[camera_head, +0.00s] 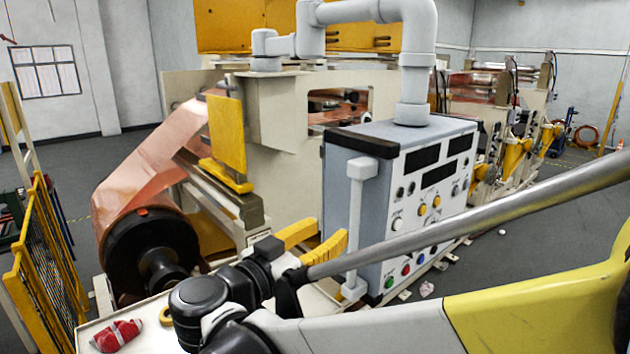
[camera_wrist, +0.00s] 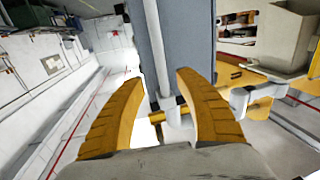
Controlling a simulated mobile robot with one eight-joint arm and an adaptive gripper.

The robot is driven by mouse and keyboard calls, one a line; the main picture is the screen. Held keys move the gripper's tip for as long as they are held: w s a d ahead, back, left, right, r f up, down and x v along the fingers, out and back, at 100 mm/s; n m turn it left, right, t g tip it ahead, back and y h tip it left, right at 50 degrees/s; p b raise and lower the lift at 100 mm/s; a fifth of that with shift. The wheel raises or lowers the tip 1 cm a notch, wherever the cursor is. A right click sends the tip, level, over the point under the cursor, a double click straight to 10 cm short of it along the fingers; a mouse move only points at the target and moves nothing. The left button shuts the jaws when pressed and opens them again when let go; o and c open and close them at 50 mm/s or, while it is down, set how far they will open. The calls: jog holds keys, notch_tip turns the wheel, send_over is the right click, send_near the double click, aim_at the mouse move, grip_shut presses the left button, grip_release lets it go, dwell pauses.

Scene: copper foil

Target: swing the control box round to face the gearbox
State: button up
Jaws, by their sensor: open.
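The control box (camera_head: 400,200) is a grey-blue cabinet hanging from a thick white pipe arm (camera_head: 420,50). Its panel of dark displays and coloured buttons faces right and toward the head camera. A white upright handle (camera_head: 362,205) runs down its left side. My gripper (camera_head: 331,230) is open, with its yellow fingers just left of the handle, pointing at it. In the wrist view, the open fingers of my gripper (camera_wrist: 158,77) flank the line of the handle (camera_wrist: 155,45) without visibly touching it; the control box (camera_wrist: 188,40) is behind. I cannot clearly pick out the gearbox.
A copper foil roll (camera_head: 150,190) and the cream machine frame (camera_head: 285,130) stand behind and left. A yellow fence (camera_head: 45,250) is at far left. A red cloth (camera_head: 117,335) lies on a pale surface lower left. Grey floor shows at right.

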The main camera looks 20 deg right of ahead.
aim_at(353, 212)
jog(key=x, duration=0.3)
jog(key=p+x, duration=0.1)
jog(key=x, duration=0.6)
jog(key=shift+w+d+r, duration=0.15)
jog(key=shift+d+r, duration=0.2)
jog(key=shift+c, duration=0.5)
grip_shut()
